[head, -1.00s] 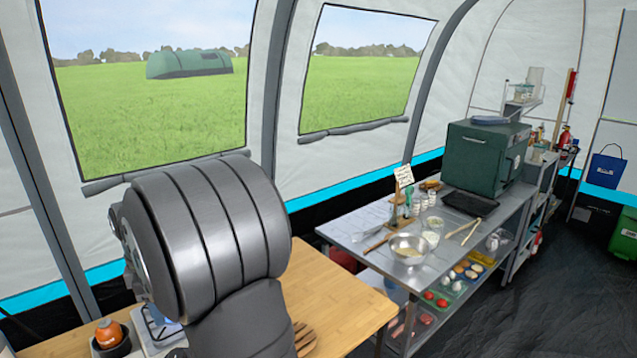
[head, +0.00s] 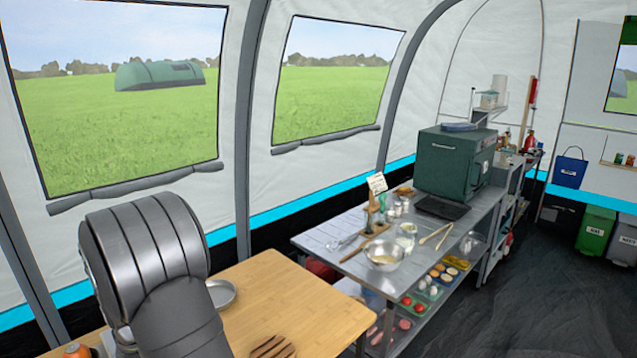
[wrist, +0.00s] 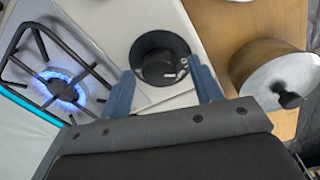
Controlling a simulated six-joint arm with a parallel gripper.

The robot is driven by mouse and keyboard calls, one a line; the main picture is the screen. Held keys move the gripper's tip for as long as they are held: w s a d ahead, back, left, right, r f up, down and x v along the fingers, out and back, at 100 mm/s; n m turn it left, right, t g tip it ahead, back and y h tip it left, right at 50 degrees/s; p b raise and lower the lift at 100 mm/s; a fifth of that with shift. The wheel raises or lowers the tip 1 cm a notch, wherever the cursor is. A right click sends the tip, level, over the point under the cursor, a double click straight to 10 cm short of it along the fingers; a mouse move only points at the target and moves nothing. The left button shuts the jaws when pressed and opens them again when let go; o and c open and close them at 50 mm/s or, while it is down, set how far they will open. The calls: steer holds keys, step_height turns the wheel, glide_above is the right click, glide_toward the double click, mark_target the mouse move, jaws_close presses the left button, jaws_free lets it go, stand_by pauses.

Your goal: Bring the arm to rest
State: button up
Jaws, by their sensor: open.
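My gripper (wrist: 163,88) shows in the wrist view with its two blue fingers spread apart and nothing held between them. In the head view my arm fills the lower left, and the gripper itself is hidden.
A stove burner (wrist: 60,85) burns with a blue flame left of my gripper. The wooden table (head: 275,295) has a slotted wooden piece (head: 272,347). A metal counter (head: 335,232) with bowl and oven stands beyond.

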steer(key=shift+f, duration=0.2)
step_height(320, 180, up, 18)
steer(key=f, duration=0.1)
step_height(320, 180, down, 17)
steer(key=shift+f, duration=0.1)
steer(key=m, duration=0.7)
steer(key=shift+m, duration=0.3)
steer(key=m, duration=0.3)
steer(key=shift+a+m+h, duration=0.1)
steer(key=shift+m+h, duration=0.2)
steer(key=shift+m, duration=0.1)
steer(key=m, duration=0.4)
stand_by(0.4)
